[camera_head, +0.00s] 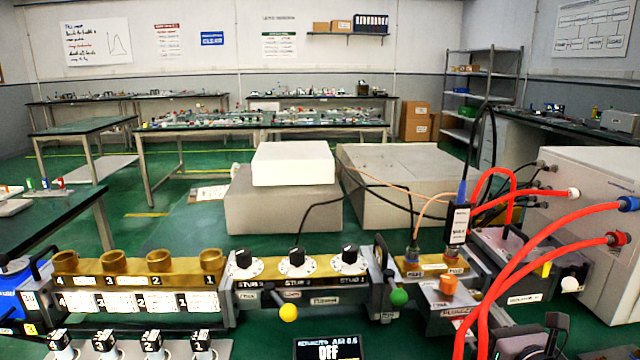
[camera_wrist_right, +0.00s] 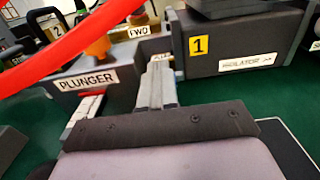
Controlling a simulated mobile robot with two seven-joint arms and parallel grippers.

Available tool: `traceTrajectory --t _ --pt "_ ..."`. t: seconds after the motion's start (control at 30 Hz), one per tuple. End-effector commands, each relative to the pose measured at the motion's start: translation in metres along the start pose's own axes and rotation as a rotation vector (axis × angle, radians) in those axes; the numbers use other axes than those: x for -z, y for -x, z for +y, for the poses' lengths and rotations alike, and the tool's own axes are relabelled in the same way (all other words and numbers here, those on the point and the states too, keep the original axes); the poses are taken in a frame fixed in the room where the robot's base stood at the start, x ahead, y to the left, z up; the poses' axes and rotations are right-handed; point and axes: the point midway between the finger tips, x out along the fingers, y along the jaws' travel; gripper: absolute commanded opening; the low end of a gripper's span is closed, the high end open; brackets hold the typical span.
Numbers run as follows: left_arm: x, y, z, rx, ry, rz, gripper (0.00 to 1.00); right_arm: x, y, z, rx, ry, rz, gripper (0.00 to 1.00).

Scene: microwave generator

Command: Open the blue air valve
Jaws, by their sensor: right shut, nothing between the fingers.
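No part is clearly marked as the blue air valve. A blue fitting (camera_head: 628,203) sits where a red hose meets the grey cabinet at the far right of the head view. A blue box (camera_head: 12,290) shows at the left edge. My left gripper is not in view.
Red hoses (camera_head: 540,238) loop in front of the grey cabinet (camera_head: 590,180); one crosses the wrist view (camera_wrist_right: 75,45) close to the camera. An orange knob (camera_head: 448,285), a green ball (camera_head: 399,297) and a yellow ball (camera_head: 288,312) stick out along the bench. A small display (camera_head: 327,347) reads OFF.

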Motion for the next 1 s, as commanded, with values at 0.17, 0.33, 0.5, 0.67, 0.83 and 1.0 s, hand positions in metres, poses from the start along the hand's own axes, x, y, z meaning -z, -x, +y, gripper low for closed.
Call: traceTrajectory --t 0.17,0.33,0.5,0.67,0.83,1.0 --pt "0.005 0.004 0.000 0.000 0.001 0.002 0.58 -0.015 -0.004 -0.006 0.014 0.004 -0.019 0.00" --pt "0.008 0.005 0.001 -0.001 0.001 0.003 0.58 -0.015 0.013 -0.005 0.012 0.005 -0.019 0.00" --pt "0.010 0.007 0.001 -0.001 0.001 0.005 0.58 -0.013 0.035 -0.004 0.008 0.005 -0.015 0.00" --pt "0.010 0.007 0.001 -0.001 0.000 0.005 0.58 -0.011 0.051 -0.003 0.006 0.003 -0.014 0.00" --pt "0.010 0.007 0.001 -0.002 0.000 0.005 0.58 -0.011 0.057 -0.002 0.005 0.004 -0.015 0.00" --pt "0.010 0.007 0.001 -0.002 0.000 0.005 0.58 -0.011 0.057 -0.002 0.005 0.004 -0.014 0.00"
